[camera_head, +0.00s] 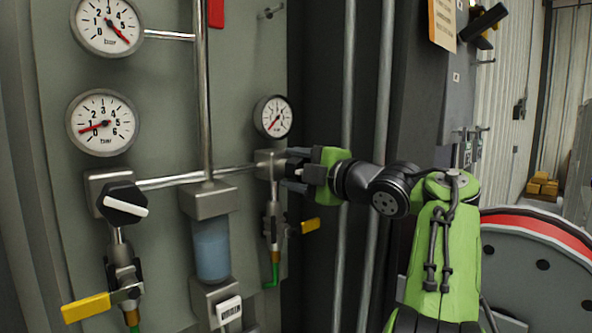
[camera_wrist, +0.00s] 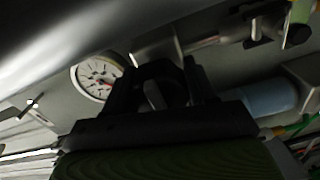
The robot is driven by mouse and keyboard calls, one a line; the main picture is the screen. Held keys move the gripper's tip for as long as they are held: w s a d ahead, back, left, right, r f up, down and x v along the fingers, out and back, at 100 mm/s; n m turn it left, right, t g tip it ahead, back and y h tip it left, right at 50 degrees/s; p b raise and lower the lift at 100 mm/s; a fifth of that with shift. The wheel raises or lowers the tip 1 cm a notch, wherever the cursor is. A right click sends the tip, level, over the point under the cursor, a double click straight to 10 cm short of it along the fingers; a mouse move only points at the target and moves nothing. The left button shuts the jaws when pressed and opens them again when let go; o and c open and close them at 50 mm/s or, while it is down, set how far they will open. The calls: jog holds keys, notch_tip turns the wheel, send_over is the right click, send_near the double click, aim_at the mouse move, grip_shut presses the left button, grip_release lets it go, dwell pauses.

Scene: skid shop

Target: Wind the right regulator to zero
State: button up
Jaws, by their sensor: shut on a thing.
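The right regulator (camera_head: 267,160) is a grey block at the right end of the pipe, under a small round gauge (camera_head: 273,116). My gripper (camera_head: 295,169) reaches it from the right and is shut on its knob. The fingers hide the knob in the head view. In the wrist view the dark knob (camera_wrist: 163,74) shows between the two fingers, with a pale bar partly visible below it. The small gauge (camera_wrist: 97,77) shows beside the fingers. Its red needle points to the lower left in the head view; its figures are too small to read.
A left regulator with a black knob (camera_head: 122,203) and white bar sits under a larger gauge (camera_head: 101,122) reading about 0. Another gauge (camera_head: 107,25) is above. Yellow valve handles (camera_head: 87,307) (camera_head: 310,226) stick out below the regulators. A blue bowl (camera_head: 211,249) hangs between them. A red-rimmed reel (camera_head: 540,262) stands right.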

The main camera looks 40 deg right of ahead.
jog(key=o, duration=1)
jog(key=shift+d+f, duration=0.1)
jog(key=s+b, duration=0.1)
jog(key=s, duration=0.7)
jog(key=s+b, duration=0.1)
jog(key=s, duration=0.6)
jog(key=shift+s+d, duration=0.2)
jog(key=shift+s, duration=0.2)
jog(key=shift+w, duration=0.1)
